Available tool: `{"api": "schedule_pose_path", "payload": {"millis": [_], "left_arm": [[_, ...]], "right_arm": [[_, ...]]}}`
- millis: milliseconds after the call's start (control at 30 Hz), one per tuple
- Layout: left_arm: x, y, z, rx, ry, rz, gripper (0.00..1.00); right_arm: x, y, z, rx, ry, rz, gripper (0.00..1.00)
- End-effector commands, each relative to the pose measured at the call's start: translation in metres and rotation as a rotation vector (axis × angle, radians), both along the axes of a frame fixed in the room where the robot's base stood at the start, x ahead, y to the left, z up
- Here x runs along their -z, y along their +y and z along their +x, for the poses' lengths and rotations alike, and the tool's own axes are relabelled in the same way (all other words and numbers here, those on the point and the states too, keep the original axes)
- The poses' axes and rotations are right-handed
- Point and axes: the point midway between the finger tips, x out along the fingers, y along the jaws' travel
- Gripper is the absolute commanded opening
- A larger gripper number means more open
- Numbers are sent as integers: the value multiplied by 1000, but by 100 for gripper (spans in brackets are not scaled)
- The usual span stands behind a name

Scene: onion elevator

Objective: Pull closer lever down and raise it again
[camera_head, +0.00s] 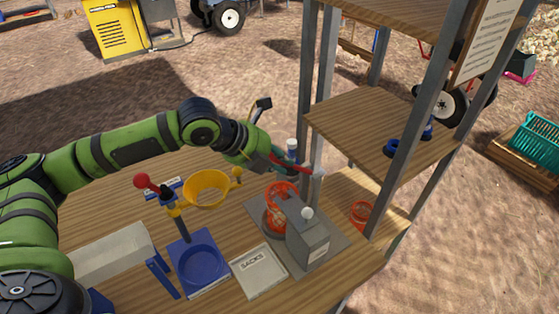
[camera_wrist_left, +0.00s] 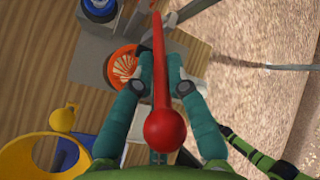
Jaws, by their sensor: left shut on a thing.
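A red lever (camera_head: 293,163) with a thin shaft shows beside the grey machine (camera_head: 309,242), above its orange-red round part (camera_head: 275,208). In the wrist view the lever's round red knob (camera_wrist_left: 165,131) is close to the camera, and its shaft runs away from it between my fingers. My left gripper (camera_wrist_left: 162,80) is shut on the shaft, with one teal finger on each side. In the head view the shaft slopes slightly down to the right toward the shelf post, and the fingers are mostly hidden. My right gripper is not in view.
A second red-knobbed lever (camera_head: 142,181) stands on a blue base (camera_head: 199,264) to the left. Shelf posts (camera_head: 306,80) rise close to my left gripper.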

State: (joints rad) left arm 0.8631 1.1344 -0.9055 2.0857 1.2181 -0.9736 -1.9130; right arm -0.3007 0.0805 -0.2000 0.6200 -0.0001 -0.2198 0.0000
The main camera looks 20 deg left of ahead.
Motion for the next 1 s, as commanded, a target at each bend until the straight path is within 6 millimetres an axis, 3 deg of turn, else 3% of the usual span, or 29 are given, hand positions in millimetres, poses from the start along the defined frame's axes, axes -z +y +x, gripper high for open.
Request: {"api": "schedule_pose_path", "payload": {"millis": [67, 100, 133, 567, 1000], "left_arm": [[3, -4, -4, 10, 11, -5, 0], [3, -4, -4, 10, 12, -5, 32], [3, -4, -4, 10, 10, -5, 37], [-5, 2, -5, 3, 3, 0, 37], [-68, 39, -50, 4, 3, 3, 37]], "right_arm": [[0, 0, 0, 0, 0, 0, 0], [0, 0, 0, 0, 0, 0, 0], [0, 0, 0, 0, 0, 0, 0], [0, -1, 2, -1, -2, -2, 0], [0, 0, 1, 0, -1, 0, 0]]}}
